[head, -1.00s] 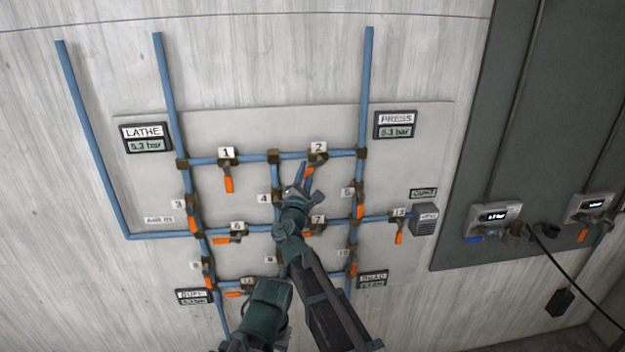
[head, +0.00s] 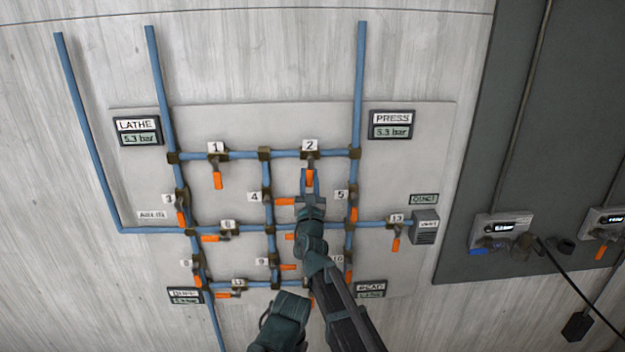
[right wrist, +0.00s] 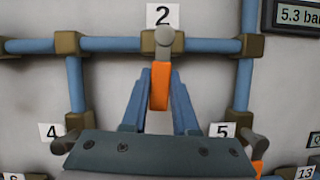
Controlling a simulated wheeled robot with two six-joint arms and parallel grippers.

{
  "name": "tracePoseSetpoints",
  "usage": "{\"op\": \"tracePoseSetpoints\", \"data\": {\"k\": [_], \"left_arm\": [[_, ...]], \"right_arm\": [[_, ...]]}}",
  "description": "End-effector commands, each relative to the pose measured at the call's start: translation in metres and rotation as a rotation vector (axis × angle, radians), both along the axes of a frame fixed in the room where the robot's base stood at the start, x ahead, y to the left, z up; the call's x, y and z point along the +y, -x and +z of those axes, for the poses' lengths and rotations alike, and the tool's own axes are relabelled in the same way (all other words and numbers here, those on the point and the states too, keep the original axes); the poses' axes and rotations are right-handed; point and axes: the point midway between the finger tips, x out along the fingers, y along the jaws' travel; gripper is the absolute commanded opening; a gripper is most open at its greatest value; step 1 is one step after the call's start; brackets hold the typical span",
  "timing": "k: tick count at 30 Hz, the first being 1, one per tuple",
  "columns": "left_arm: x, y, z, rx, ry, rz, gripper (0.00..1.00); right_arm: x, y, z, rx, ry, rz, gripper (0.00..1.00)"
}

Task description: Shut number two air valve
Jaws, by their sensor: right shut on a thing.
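The number two valve (head: 310,155) sits on the upper horizontal blue pipe, under the white label "2" (head: 310,146). Its orange handle (right wrist: 160,88) hangs straight down, across the line of the pipe. My right gripper (head: 309,187) comes up from below and is shut on this handle, with one blue finger on each side of it in the right wrist view. The valve's round pivot (right wrist: 164,37) shows above the fingertips.
Valve 1 (head: 217,178) is on the same pipe to the left, its handle also down. Valves 4 (head: 284,201) and 5 (head: 353,213) are close on either side of my gripper. The press display (head: 392,125) reads 5.3 bar, upper right.

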Motion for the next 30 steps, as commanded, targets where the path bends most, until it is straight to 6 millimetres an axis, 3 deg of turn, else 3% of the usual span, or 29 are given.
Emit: {"op": "tracePoseSetpoints", "data": {"k": [23,24,29,30], "left_arm": [[0.0000,0.0001,-0.0011,0.000,0.000,0.000,0.57],[0.0000,0.0001,-0.0011,0.000,0.000,0.000,0.57],[0.0000,0.0001,-0.0012,0.000,0.000,0.000,0.57],[0.0000,0.0001,-0.0013,0.000,0.000,0.000,0.57]], "right_arm": [[0.0012,-0.0012,0.0007,-0.012,0.097,-0.006,0.00],[0.0012,-0.0012,0.0006,-0.012,0.097,-0.006,0.29],[0.0015,-0.0009,0.0002,-0.010,0.095,-0.004,0.57],[0.0016,-0.0008,0.0001,-0.010,0.095,-0.004,0.57]]}}
